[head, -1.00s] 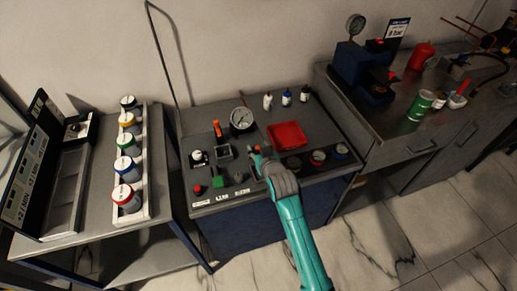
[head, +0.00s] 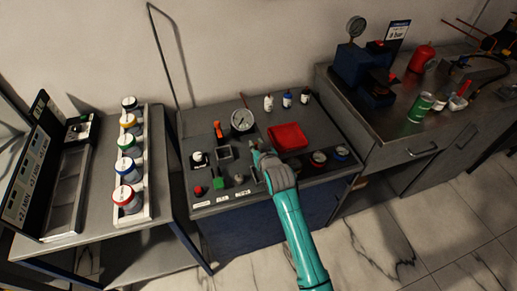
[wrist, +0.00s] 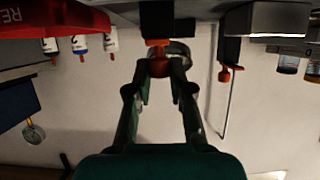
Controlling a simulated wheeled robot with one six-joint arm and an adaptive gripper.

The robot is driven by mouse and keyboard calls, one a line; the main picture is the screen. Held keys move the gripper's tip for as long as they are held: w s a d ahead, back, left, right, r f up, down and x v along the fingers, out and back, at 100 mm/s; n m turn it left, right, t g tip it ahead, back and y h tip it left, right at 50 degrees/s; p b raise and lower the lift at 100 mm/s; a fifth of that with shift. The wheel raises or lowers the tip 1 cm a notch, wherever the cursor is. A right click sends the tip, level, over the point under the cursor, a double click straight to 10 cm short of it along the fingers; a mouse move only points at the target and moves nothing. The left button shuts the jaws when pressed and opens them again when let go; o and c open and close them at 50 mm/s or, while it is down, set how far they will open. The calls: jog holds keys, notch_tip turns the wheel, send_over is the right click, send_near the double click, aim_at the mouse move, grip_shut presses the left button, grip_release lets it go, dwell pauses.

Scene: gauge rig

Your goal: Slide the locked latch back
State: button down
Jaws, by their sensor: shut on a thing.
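The latch shows in the wrist view as a dark block (wrist: 168,18) with an orange knob (wrist: 159,66) hanging toward me. My gripper (wrist: 160,78) is closed around this knob, with a fingertip on either side. In the head view my gripper (head: 255,150) is low over the middle bench, between the pressure gauge and the red tray, and hides most of the latch. How far the latch has slid cannot be told. A second orange-handled part (head: 218,130) stands to the left; an orange knob on a dark stem (wrist: 225,74) shows in the wrist view.
Small bottles (head: 287,98) stand behind. A rack of jars (head: 146,200) is on the left bench; a blue press (head: 365,70) is on the right bench.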

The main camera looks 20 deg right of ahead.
jog(key=c, duration=1)
grip_release()
jog(key=shift+w, duration=0.15)
jog(key=v, duration=1.2)
jog(key=shift+f, duration=0.1)
